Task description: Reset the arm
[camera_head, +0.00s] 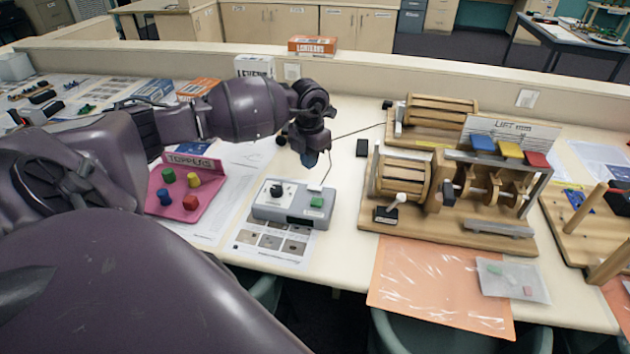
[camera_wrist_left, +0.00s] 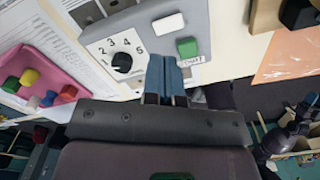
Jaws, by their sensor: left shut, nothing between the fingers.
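My left arm comes in from the left in the head view. Its gripper (camera_head: 309,158) points down over the table, just behind and above the grey control box (camera_head: 292,212). In the left wrist view the two blue fingers of the left gripper (camera_wrist_left: 166,75) are together, with nothing between them. The box shows there too, with a black dial (camera_wrist_left: 122,62) among numbers, a white switch (camera_wrist_left: 168,24) and a green button (camera_wrist_left: 187,47). The fingers appear in front of the box's edge; I cannot tell that they touch it. My right gripper is not in view.
A pink tray (camera_head: 207,200) with coloured pegs lies left of the box. A wooden drum machine (camera_head: 455,190) stands to the right, with a wire running towards the box. An orange sheet (camera_head: 440,285) lies at the table's front. A low partition (camera_head: 400,68) runs behind.

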